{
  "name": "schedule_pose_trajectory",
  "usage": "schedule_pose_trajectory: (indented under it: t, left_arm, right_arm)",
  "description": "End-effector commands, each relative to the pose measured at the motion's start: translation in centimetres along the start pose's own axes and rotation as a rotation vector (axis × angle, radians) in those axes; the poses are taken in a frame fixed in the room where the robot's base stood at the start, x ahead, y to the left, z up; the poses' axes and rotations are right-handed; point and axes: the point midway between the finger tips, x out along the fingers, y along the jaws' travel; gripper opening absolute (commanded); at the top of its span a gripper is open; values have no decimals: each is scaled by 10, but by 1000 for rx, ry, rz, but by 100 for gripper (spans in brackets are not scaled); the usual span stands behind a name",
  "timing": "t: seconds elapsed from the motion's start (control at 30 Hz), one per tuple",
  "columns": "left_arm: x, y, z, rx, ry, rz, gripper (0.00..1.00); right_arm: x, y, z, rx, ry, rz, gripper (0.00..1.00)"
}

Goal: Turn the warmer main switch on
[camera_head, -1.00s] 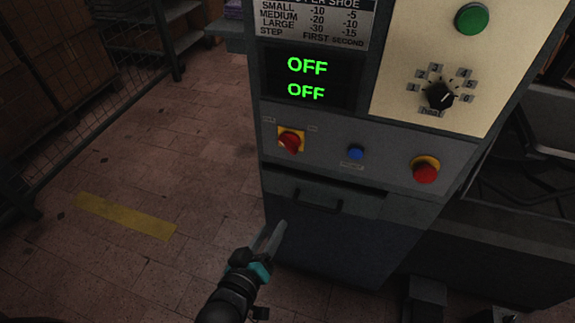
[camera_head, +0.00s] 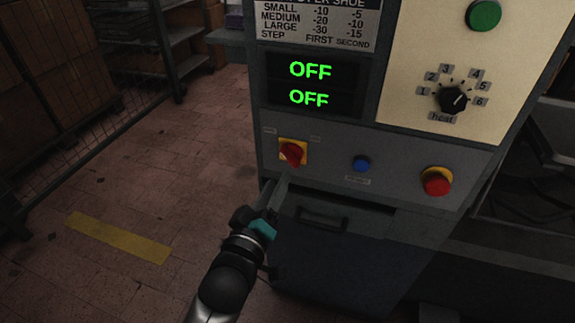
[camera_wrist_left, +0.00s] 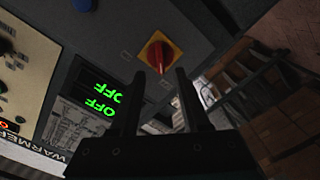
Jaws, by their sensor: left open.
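The main switch is a red rotary knob on a yellow square plate (camera_head: 293,152), at the left of the machine's lower grey panel. Its red handle is tilted. The display (camera_head: 310,84) above it reads OFF on both green lines. My left gripper (camera_head: 281,182) is just below the switch in the head view, apart from it as far as I can tell. In the left wrist view the gripper (camera_wrist_left: 155,72) is open and empty, with the red knob (camera_wrist_left: 158,54) just beyond and between its fingertips. My right gripper is not in view.
A blue button (camera_head: 361,163) and a red button on a yellow base (camera_head: 437,182) sit right of the switch. A heat dial (camera_head: 452,99) and green button (camera_head: 485,15) are above. A drawer handle (camera_head: 322,217) is below. Open floor lies left.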

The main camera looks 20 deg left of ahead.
Motion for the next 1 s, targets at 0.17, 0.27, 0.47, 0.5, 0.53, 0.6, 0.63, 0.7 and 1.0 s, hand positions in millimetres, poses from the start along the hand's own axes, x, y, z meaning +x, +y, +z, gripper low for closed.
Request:
schedule_pose_trajectory:
  t: [0.17, 0.27, 0.47, 0.5, 0.53, 0.6, 0.63, 0.7, 1.0]
  left_arm:
    - [27, 0, 0, 2, 2, 4, 46]
    - [42, -1, 1, 2, 1, 3, 46]
    - [64, -1, 1, 2, 0, 2, 46]
    - [68, -1, 1, 1, 0, 1, 46]
    - [70, -1, 1, 1, -1, 1, 46]
    - [73, 0, 0, 1, 0, 1, 46]
    - [75, 0, 0, 1, 0, 1, 46]
    - [76, 0, 0, 1, -1, 0, 46]
    - [77, 0, 0, 1, -1, 0, 45]
  right_arm:
    - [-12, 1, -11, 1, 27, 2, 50]
    - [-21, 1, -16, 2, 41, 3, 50]
    - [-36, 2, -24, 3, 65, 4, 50]
    - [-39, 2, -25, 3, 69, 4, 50]
    - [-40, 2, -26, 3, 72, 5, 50]
    - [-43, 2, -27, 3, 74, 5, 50]
    - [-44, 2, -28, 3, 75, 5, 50]
    - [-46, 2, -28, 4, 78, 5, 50]
    - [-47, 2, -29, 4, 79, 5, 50]
